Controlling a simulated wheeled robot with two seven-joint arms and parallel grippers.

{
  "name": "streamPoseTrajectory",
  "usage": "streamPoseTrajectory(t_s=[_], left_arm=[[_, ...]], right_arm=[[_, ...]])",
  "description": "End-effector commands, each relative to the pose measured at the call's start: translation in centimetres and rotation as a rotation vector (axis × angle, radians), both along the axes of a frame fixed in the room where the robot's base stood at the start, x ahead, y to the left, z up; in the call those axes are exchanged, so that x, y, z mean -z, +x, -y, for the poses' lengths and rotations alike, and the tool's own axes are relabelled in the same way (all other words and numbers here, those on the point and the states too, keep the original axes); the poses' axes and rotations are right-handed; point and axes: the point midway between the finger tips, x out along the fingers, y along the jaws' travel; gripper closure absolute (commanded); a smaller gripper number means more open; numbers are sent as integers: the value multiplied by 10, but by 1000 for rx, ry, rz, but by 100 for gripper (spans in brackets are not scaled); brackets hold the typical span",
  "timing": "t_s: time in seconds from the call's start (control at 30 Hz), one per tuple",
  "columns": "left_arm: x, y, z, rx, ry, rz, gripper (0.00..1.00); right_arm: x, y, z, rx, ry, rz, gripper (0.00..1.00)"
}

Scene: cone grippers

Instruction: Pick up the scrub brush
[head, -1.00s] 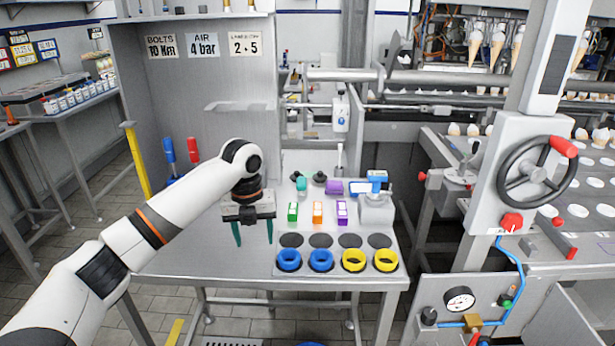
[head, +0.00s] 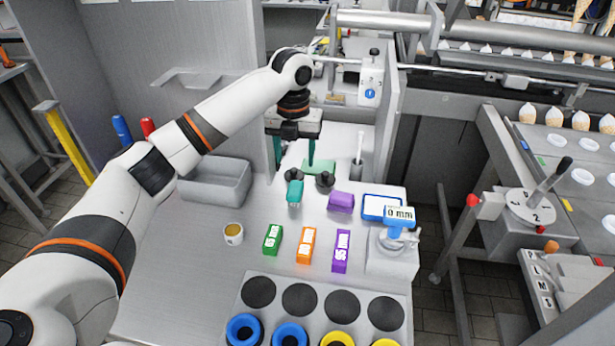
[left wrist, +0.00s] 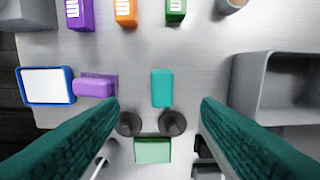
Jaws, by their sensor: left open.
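No clear scrub brush shows. A thin upright pale handle (head: 359,146) stands at the back of the bench, and I cannot tell whether it is the brush; a pale stick (left wrist: 101,160) at the lower left of the left wrist view may be the same thing. My left gripper (head: 295,167) is open and empty, its green fingers pointing down near the back of the bench. In the left wrist view, a teal block (left wrist: 162,88), two dark round knobs (left wrist: 130,124) and a pale green pad (left wrist: 153,151) lie between or near the fingers. My right gripper is out of view.
A grey bin (head: 216,184) and a small cup (head: 233,234) stand left. Green (head: 272,239), orange (head: 306,245) and purple (head: 341,250) labelled blocks lie in front, with another purple block (head: 341,202) behind. A gauge (head: 391,250) stands right. Bare bench lies front left.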

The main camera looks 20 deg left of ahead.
Motion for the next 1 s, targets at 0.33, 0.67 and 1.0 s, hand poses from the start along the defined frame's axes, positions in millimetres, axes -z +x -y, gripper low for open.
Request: streamPoseTrajectory(t_s=[0.33, 0.67, 1.0], left_arm=[[52, -1, -1, -1, 1, -5, 42], [81, 1, -2, -2, 1, -4, 42], [120, 3, -3, 0, 1, -1, 42]], right_arm=[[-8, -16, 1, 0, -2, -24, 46], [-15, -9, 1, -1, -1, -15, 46], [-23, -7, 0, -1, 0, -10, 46]])
